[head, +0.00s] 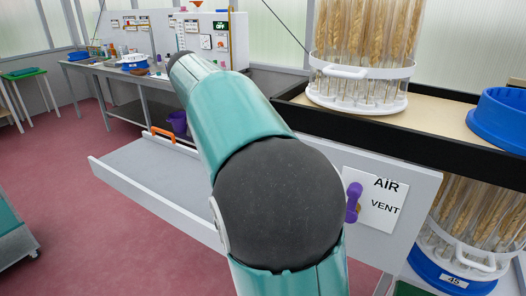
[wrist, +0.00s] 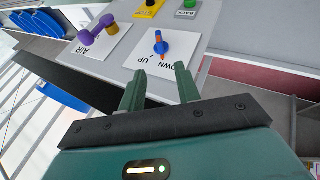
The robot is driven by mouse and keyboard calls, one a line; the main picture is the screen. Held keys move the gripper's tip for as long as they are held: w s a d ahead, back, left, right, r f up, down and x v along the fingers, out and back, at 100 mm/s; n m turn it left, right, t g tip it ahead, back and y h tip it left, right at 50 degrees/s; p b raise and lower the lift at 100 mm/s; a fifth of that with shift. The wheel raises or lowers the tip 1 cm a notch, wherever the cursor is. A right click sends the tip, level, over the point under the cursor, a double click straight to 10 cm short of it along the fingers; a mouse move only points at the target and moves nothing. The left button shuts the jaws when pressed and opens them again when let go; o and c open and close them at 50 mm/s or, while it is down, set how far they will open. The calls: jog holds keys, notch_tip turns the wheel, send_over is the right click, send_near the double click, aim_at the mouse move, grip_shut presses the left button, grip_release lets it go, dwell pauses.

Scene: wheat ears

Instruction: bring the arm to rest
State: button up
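My gripper (wrist: 160,72) shows in the wrist view with its two green fingers apart and nothing between them. Just past the fingertips is a blue and orange knob (wrist: 161,46) on a white plate marked UP and DOWN (wrist: 150,58). The gripper looks apart from the knob, though the exact gap is hard to tell. In the head view my teal arm crosses the middle of the picture, and the gripper is hidden from that camera.
A purple lever (head: 353,202) sits on the AIR VENT plate (head: 380,205). Wheat ears in tubes stand in a white rack (head: 360,72) on a black-edged bench (head: 400,140), beside a blue ring (head: 500,118). A grey tray (head: 150,180) is left of my arm. Red floor (head: 70,200) is clear.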

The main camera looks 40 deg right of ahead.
jog(key=shift+w+a+r, duration=0.1)
jog(key=shift+a+r, duration=0.1)
jog(key=shift+r, duration=0.15)
dwell(0.3)
jog(key=s+a+f+n+t+y, duration=0.3)
jog(key=s+a+f+n, duration=0.3)
jog(key=a, duration=0.4)
jog(key=s+a+f+n+t+y, duration=0.3)
jog(key=s+a+f+n+t, duration=0.3)
jog(key=s+a+f, duration=0.2)
jog(key=s+a, duration=0.2)
jog(key=shift+s+a+n+t+y, duration=0.2)
jog(key=shift+a+n+t+y, duration=0.1)
jog(key=shift+n, duration=0.1)
jog(key=shift+d, duration=0.2)
